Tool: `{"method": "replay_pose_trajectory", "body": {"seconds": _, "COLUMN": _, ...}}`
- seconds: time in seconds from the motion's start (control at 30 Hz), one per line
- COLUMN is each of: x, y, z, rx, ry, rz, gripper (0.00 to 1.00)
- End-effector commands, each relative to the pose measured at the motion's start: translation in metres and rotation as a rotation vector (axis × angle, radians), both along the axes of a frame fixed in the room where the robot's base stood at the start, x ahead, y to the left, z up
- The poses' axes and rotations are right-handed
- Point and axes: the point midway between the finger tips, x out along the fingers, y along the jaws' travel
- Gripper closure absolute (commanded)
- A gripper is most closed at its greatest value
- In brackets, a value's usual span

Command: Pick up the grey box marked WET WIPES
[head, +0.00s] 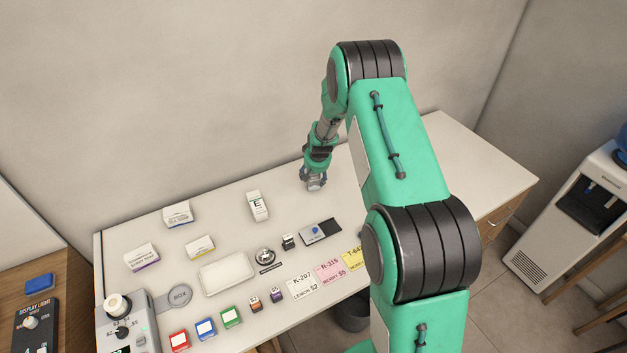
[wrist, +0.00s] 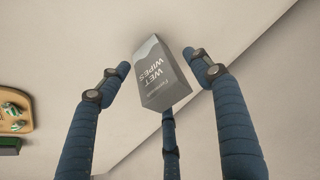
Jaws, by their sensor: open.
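The grey box (wrist: 163,80) marked WET WIPES shows in the wrist view, upper centre, with its lettering upside down. My gripper (wrist: 160,68) is open, with blue fingers on the left and right of the box and a third finger below it. I see gaps between the side fingers and the box; I cannot tell whether the third finger touches it. In the head view my gripper (head: 313,183) is low over the back of the white counter (head: 420,150), and the box cannot be made out there.
A white box marked E (head: 258,205) stands left of my gripper. Coloured cards (head: 330,271) lie near the front edge. The counter right of my gripper looks clear; a wall is close behind.

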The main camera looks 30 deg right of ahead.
Motion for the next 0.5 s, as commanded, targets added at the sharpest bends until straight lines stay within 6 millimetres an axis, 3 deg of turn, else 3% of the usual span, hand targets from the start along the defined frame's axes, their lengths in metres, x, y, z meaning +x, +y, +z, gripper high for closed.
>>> {"method": "replay_pose_trajectory", "body": {"seconds": 0.2, "x": 0.007, "y": -0.002, "z": -0.016, "rx": 0.0, "ry": -0.001, "rz": 0.0, "gripper": 0.36}}
{"method": "replay_pose_trajectory", "body": {"seconds": 0.5, "x": 0.008, "y": -0.002, "z": -0.019, "rx": 0.0, "ry": -0.001, "rz": 0.0, "gripper": 0.36}}
